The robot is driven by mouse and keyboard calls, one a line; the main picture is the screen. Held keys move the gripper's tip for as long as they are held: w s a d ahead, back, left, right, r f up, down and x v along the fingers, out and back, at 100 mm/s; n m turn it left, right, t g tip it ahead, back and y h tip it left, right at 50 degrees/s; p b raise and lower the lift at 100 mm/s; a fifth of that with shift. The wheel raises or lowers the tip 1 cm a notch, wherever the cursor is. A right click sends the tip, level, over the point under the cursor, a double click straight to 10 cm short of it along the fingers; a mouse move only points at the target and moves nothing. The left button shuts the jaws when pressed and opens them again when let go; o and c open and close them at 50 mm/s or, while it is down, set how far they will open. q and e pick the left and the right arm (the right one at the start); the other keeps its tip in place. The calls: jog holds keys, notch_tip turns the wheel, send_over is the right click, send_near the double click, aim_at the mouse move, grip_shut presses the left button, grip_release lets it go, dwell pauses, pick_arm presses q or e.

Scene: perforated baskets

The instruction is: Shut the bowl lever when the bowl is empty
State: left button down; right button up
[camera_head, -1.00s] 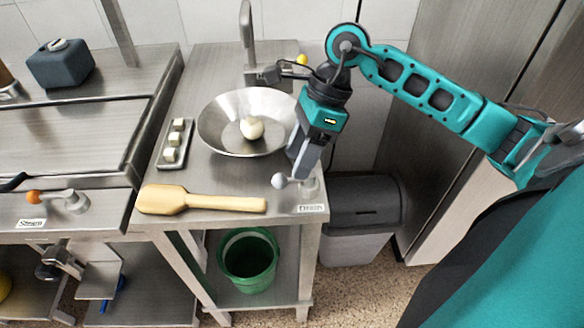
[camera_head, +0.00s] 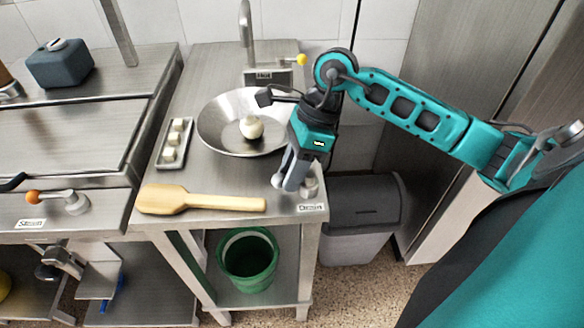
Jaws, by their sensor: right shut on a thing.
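A wide metal bowl (camera_head: 215,131) sits on the steel counter (camera_head: 220,62) with a pale round lump (camera_head: 251,127) in it, so the bowl is not empty. A lever with a white knob (camera_head: 277,181) and a grey base (camera_head: 309,188) is at the counter's front right corner, above a small label (camera_head: 312,207) that looks like "Drain". My right gripper (camera_head: 288,183) is shut on this lever beside the knob and partly hides its arm. The lever points left. My left gripper is not in view.
A wooden paddle (camera_head: 200,200) lies along the front edge, and a small tray (camera_head: 174,150) with pale cubes is left of the bowl. A yellow-knobbed lever (camera_head: 301,60) is behind. An orange-knobbed lever (camera_head: 33,197) is on the left unit. A green bucket (camera_head: 248,260) stands below.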

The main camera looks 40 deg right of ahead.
jog(key=c, duration=0.4)
jog(key=shift+o, duration=0.2)
jog(key=shift+w+d+f+m+b, duration=0.1)
jog(key=shift+m+b, duration=0.25)
jog(key=shift+m, duration=0.05)
jog(key=shift+m+t, duration=0.3)
jog(key=shift+m, duration=0.1)
jog(key=shift+w, duration=0.1)
jog(key=o, duration=1)
jog(key=shift+o, duration=0.2)
jog(key=v, duration=1.3)
